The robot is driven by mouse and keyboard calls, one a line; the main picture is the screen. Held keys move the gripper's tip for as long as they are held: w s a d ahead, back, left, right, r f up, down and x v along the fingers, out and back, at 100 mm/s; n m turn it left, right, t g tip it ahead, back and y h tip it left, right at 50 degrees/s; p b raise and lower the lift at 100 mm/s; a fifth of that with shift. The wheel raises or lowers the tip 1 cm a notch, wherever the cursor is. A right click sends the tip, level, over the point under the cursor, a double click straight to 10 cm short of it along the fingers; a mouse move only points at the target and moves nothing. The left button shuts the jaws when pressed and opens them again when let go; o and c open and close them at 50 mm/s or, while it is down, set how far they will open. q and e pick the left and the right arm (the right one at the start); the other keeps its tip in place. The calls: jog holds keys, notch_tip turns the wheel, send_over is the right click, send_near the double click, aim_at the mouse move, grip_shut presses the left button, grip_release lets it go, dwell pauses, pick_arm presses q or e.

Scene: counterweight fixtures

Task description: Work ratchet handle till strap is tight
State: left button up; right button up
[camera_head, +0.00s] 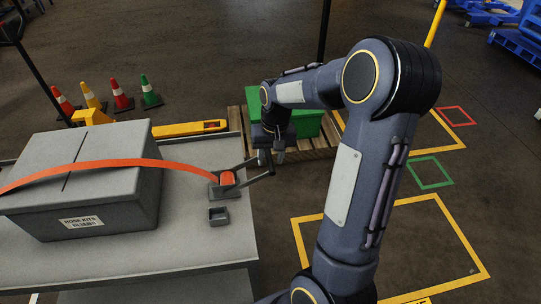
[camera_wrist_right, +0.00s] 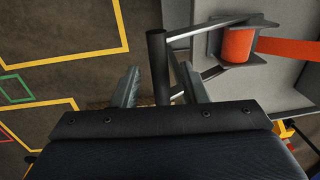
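The ratchet (camera_head: 225,187) sits at the right end of a grey cart top, with orange strap wound on its spool; it also shows in the wrist view (camera_wrist_right: 238,45). Its handle (camera_head: 257,178) sticks out to the right, past the cart edge, and ends in a dark crossbar (camera_wrist_right: 158,55). The orange strap (camera_head: 120,162) runs in a bowed curve over a grey lidded box (camera_head: 100,203). My right gripper (camera_head: 269,155) is at the handle's end. In the wrist view its fingers (camera_wrist_right: 156,78) stand apart on either side of the crossbar, with a gap showing at the left. My left gripper is out of view.
A small grey open holder (camera_head: 218,216) stands on the cart top (camera_head: 205,245) below the ratchet. Behind are a green crate (camera_head: 308,122) on a wooden pallet (camera_head: 322,147), a yellow pallet jack (camera_head: 180,129) and several cones.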

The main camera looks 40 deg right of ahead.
grip_shut()
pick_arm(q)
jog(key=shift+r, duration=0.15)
pick_arm(e)
jog(key=shift+r, duration=0.15)
